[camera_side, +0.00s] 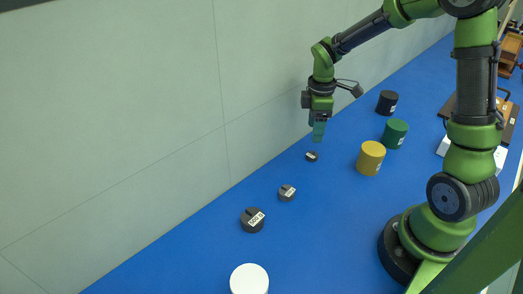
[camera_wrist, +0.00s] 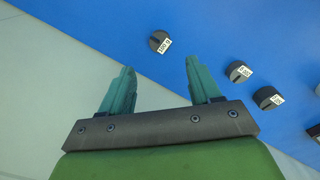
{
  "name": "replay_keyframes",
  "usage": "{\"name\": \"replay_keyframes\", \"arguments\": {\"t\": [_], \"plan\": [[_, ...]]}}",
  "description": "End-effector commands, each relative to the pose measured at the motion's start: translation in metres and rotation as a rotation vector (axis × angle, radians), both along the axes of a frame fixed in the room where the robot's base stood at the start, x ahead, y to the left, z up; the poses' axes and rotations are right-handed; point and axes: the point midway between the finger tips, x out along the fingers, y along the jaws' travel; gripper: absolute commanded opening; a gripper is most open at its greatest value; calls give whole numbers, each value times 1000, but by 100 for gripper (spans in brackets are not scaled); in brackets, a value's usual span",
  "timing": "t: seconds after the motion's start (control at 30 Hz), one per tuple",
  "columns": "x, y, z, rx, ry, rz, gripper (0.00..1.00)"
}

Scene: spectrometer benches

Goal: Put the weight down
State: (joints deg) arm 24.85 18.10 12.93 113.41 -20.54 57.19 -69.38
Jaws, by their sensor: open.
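In the side view my gripper (camera_side: 318,137) points down over the blue bench, near the wall. Its teal fingers are apart and nothing is between them in the wrist view (camera_wrist: 160,69). A small dark slotted weight (camera_side: 312,156) with a white label lies on the bench just below the fingertips, apart from them. A grey weight (camera_side: 286,194) and a larger dark weight (camera_side: 252,221) lie nearer the camera. The wrist view shows one labelled weight (camera_wrist: 157,41) beyond the fingertips and two more (camera_wrist: 237,72) (camera_wrist: 266,98) to the right. Their labels are too small to read surely.
Yellow (camera_side: 370,159), green (camera_side: 396,134) and black (camera_side: 387,103) cylinders stand right of my gripper. A white cylinder (camera_side: 249,280) stands at the front. The grey wall (camera_side: 150,120) borders the bench (camera_side: 330,215) on the left. Bare bench lies between the weights and my base.

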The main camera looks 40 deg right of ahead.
Motion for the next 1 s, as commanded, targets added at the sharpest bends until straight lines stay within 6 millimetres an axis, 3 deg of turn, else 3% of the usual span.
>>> {"name": "replay_keyframes", "arguments": {"t": [0.1,0.27,0.43,0.7,0.9,1.0], "plan": [[0,0,20,-1,-3,0,63],[-1,1,34,-1,-3,-3,63],[-11,18,62,-11,-72,-122,63],[-68,79,129,139,-346,-634,63],[-109,109,150,376,-448,-949,63],[-121,117,153,462,-456,-1040,63]]}}
